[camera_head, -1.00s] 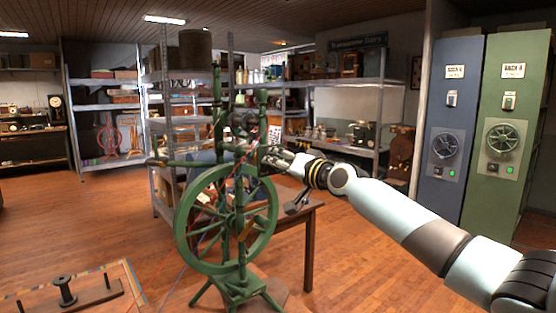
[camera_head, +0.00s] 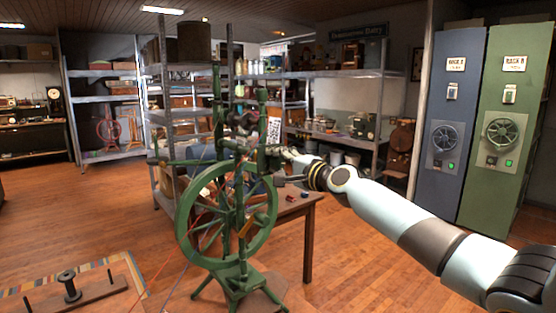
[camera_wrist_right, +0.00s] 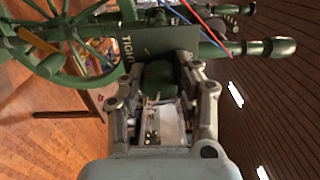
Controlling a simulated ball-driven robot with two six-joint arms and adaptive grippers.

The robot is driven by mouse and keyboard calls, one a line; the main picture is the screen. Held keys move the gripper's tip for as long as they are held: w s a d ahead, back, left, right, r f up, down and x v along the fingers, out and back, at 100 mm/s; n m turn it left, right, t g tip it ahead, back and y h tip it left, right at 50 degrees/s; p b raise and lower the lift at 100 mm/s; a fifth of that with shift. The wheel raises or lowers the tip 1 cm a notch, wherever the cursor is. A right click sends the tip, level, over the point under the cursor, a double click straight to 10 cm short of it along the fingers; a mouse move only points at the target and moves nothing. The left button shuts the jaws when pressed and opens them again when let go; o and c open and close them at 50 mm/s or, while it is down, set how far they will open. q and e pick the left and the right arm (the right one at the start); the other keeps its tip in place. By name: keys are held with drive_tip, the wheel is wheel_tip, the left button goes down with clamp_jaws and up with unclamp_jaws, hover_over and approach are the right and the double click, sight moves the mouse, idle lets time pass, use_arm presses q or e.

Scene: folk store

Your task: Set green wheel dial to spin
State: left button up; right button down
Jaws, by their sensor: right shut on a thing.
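A green spinning wheel (camera_head: 182,222) stands upright on a small base in the middle of the head view. Its spoked wheel faces me, with green posts above it. My right gripper (camera_head: 280,157) reaches in from the right to the upper right part of the frame. In the right wrist view, its two fingers (camera_wrist_right: 160,75) are closed around a rounded green knob (camera_wrist_right: 159,80), the dial. The knob sits against a dark green plate (camera_wrist_right: 150,40) with partly hidden lettering. The dial's pointer position cannot be read. My left gripper is out of view.
A wooden table (camera_head: 310,205) stands right behind the spinning wheel. Red and blue threads run past the frame. A board with a spool (camera_head: 68,287) lies at the lower left. Blue (camera_head: 455,130) and green (camera_head: 508,130) cabinets stand at the right. Open floor lies at the left.

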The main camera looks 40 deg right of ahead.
drive_tip(key=shift+m+p, duration=0.3)
drive_tip(key=shift+m, duration=1)
drive_tip(key=shift+f+m, duration=0.1)
drive_tip(key=shift+m, duration=0.2)
drive_tip(key=c, duration=0.9)
unclamp_jaws()
drive_tip(key=s, duration=0.7)
drive_tip(key=shift+s+d, duration=0.25)
drive_tip(key=shift+d, duration=0.05)
